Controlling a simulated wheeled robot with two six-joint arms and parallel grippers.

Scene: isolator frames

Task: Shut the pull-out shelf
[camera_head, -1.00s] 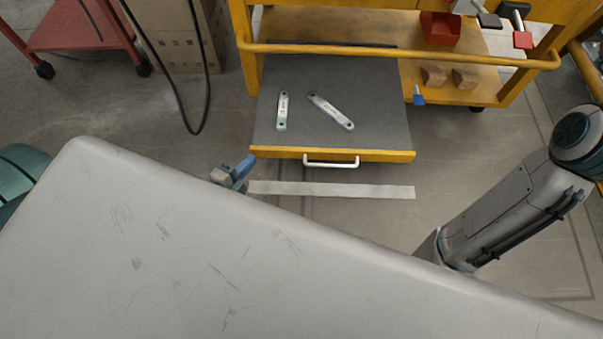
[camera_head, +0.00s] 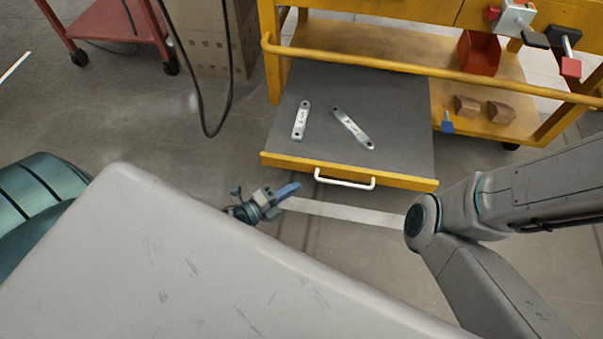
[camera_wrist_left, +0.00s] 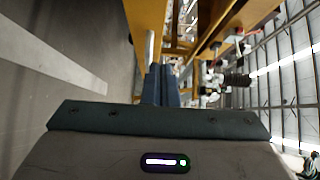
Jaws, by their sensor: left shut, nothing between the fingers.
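The pull-out shelf (camera_head: 395,120) is a grey board with a yellow front edge and a white bar handle (camera_head: 345,184). It stands pulled out from the yellow workbench, with two metal link bars on it. My left gripper (camera_head: 288,190) is shut and empty, below and left of the handle, apart from the shelf front in the picture. In the left wrist view, the shut fingers (camera_wrist_left: 162,84) point toward the yellow edge (camera_wrist_left: 147,28). The right arm shows at the right, but its gripper is not in view.
A yellow rail (camera_head: 400,65) crosses above the shelf. A red bin (camera_head: 478,53) and wooden blocks (camera_head: 467,106) sit on the bench's lower deck. A red cart (camera_head: 110,30) and a hanging black cable (camera_head: 195,90) are at left. Floor in front of the shelf is free.

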